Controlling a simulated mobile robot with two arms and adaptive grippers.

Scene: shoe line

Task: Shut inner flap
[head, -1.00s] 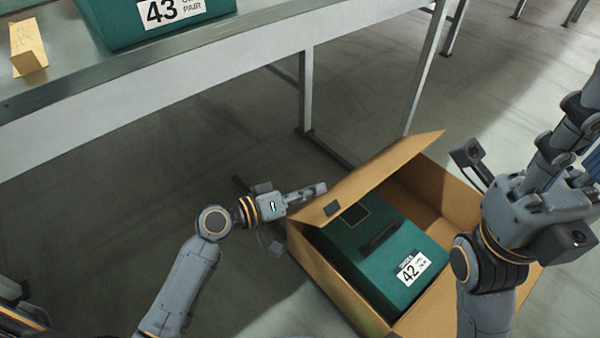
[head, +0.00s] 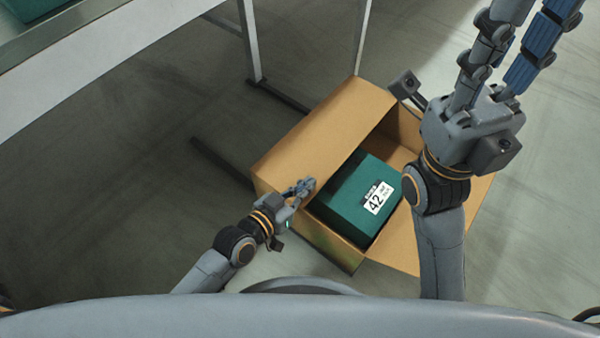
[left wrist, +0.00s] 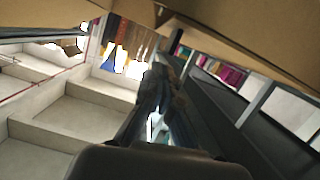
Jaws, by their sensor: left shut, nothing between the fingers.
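The cardboard box (head: 330,248) stands on the floor with a green shoe box (head: 352,196) marked 42 inside. Its left flap (head: 325,128) slants inward over the left part of the opening and hides part of the shoe box. My left gripper (head: 306,186) is shut and empty at the flap's near corner; I cannot tell if it touches. In the left wrist view, brown cardboard (left wrist: 240,32) spans the top, above the left gripper's dark fingers (left wrist: 158,90). My right gripper (head: 522,42) is open and empty beyond the box's right side, fingers pointing up.
A grey conveyor table (head: 110,65) runs along the upper left, with its legs (head: 250,40) behind the box. A green box (head: 30,10) sits on it at the corner.

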